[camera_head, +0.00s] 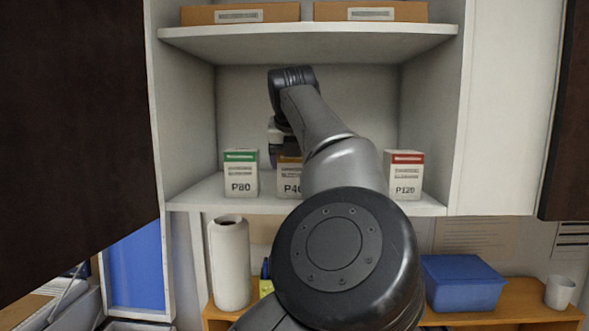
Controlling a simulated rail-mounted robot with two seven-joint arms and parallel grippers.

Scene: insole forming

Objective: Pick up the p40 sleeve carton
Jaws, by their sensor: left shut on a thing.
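The P40 sleeve carton (289,186), white with an orange-brown band near its top, is upright at the lower shelf. My arm covers its right side. My left gripper (280,158) reaches down over the carton from above and is shut on it. The fingertips are partly hidden by the carton and my arm. I cannot tell whether the carton's base touches the shelf. My right gripper is not in view.
The P80 carton (241,174) with a green band stands to the left, and the P120 carton (404,176) with a red band to the right. The upper shelf (310,31) holds brown boxes (240,14). Below are a paper roll (230,262) and a blue bin (461,283).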

